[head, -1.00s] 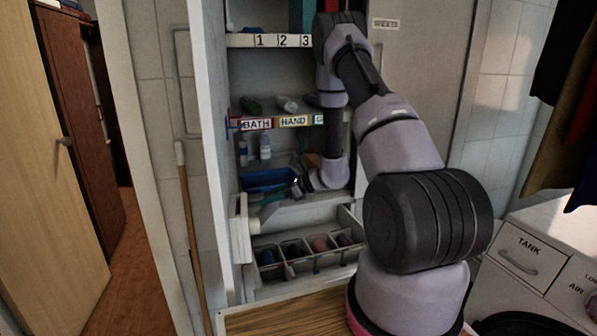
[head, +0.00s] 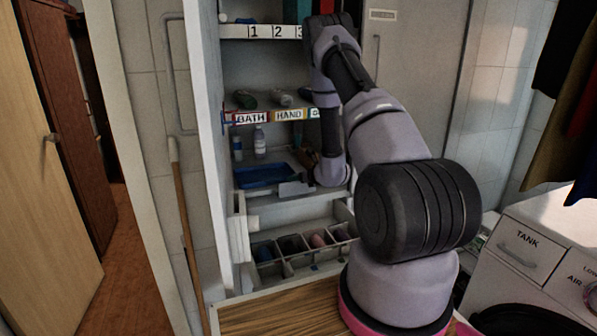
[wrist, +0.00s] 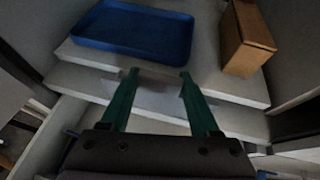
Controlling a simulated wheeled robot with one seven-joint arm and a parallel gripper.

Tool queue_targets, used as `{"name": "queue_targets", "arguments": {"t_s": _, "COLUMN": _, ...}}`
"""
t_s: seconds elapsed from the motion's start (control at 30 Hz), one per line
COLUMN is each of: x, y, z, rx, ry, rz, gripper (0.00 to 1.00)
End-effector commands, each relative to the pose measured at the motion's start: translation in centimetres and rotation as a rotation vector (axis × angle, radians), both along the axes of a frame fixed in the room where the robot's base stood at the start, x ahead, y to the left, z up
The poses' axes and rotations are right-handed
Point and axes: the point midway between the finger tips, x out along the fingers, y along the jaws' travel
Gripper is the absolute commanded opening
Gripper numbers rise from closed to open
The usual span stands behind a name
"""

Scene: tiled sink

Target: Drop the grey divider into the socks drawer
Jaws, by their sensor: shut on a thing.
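My gripper (wrist: 158,78) has two green fingers, shut on a thin light grey plate, the grey divider (wrist: 155,98), which spans between them. In the wrist view it hangs in front of the shelf edge. In the head view the divider (head: 294,188) shows as a small pale piece just left of my wrist, above the open drawer. The socks drawer (head: 252,262) is pulled out below, split into several compartments holding dark and pinkish rolled items. My arm hides its right part.
A blue tray (head: 262,177) lies on the shelf above the drawer; it also shows in the wrist view (wrist: 135,32). A brown box (wrist: 245,40) stands right of it. Bottles (head: 259,143) stand behind the tray. A wooden top (head: 270,317) lies in front.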

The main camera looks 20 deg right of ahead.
Motion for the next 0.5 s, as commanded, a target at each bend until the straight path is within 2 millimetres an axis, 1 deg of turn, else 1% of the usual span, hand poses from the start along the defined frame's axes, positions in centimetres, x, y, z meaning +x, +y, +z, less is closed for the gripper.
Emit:
{"name": "queue_targets", "arguments": {"t_s": 0.03, "x": 0.0, "y": 0.0, "z": -0.6, "rx": 0.0, "ry": 0.001, "rz": 0.0, "gripper": 0.06}}
{"name": "queue_targets", "arguments": {"t_s": 0.2, "x": 0.0, "y": 0.0, "z": -1.4, "rx": 0.001, "ry": -0.001, "rz": 0.0, "gripper": 0.06}}
{"name": "queue_targets", "arguments": {"t_s": 0.5, "x": 0.0, "y": 0.0, "z": -1.5, "rx": 0.0, "ry": -0.001, "rz": 0.0, "gripper": 0.06}}
